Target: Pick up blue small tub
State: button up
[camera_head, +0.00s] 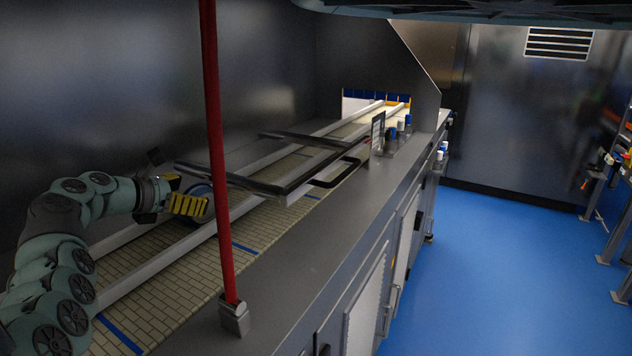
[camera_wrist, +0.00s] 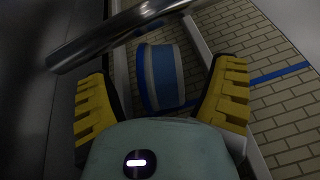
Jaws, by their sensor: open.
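The blue small tub (camera_wrist: 160,78), with paler bands, is in the wrist view, ahead of my gripper and between the lines of its two yellow-padded fingers. My gripper (camera_wrist: 165,82) is open, with a finger on each side of the tub; I see no contact. In the head view my gripper (camera_head: 188,205) is low over the conveyor at the left. A dark rounded edge just behind it may be the tub, mostly hidden by the fingers.
A metal bar (camera_wrist: 115,37) crosses close above the tub in the wrist view. Pale rails (camera_head: 175,236) run along the tiled conveyor (camera_head: 155,292). A framed cover with a black handle (camera_head: 335,173) and a red post (camera_head: 214,150) stand nearby.

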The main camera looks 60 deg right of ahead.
aim_at(196, 192)
jog(key=shift+x, duration=1.7)
jog(key=shift+o, duration=0.2)
jog(key=shift+s+r, duration=0.1)
jog(key=shift+r, duration=0.05)
jog(key=c, duration=1.4)
jog(key=shift+c, duration=0.2)
jog(key=shift+a+r, duration=0.1)
jog(key=shift+a, duration=0.05)
